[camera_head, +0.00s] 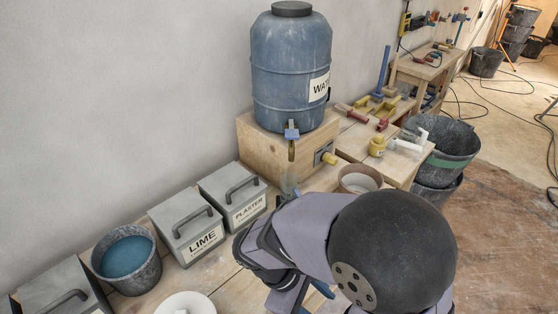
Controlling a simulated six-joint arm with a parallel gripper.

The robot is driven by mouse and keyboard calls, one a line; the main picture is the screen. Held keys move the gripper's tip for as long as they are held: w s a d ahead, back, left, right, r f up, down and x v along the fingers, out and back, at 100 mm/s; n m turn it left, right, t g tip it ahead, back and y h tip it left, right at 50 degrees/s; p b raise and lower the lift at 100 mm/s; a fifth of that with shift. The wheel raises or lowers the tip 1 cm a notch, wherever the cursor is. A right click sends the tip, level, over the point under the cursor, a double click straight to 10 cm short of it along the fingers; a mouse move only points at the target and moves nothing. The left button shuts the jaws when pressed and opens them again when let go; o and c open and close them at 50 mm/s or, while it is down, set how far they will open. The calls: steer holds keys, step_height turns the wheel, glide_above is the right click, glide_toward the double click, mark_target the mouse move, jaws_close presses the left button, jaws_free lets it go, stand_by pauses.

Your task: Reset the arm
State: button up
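My arm shows at the lower middle of the head view, with lavender links and a large black rounded joint. It reaches over the workbench (222,284), in front of the wooden stand (262,158) and right of the plaster box (233,196). My gripper's fingers cannot be made out among the dark and lavender parts at the arm's end. Whether they are open, shut or holding something does not show. Small blue pieces show beside the arm near the bottom edge, partly hidden.
A blue water barrel (291,75) stands on the stand. Left are a lime box (187,226), a bucket of blue liquid (126,257) and a white round thing (185,304). A pale-filled container (359,179) is close behind my arm. Black buckets (442,150) stand right; floor beyond is partly clear.

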steer(key=d+r+m+y+p, duration=0.1)
steer(key=d+m+y, duration=0.5)
steer(key=m, duration=0.6)
steer(key=shift+r+t, duration=0.3)
steer(key=shift+r, duration=0.3)
